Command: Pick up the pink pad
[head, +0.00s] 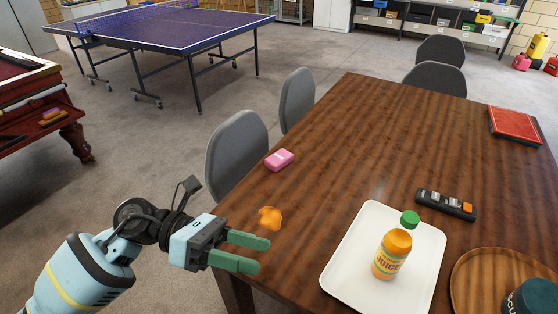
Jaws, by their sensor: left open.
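The pink pad (279,160) lies on the brown wooden table (345,150), near its left edge, with a grey chair just beyond that edge. It is a small block with rounded corners. My left gripper (265,253) comes in from the lower left, at the table's left edge. Its two green fingers are apart with nothing between them. The pad is farther off, above the gripper in the picture, and clear of the fingers. My right gripper is not in the head view.
An orange crumpled lump (270,218) lies between gripper and pad. A white tray (345,262) holds a juice bottle (391,256) and a green thing (410,219). A dark remote-like object (446,204) lies behind it. Grey chairs (237,150) stand along the left edge.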

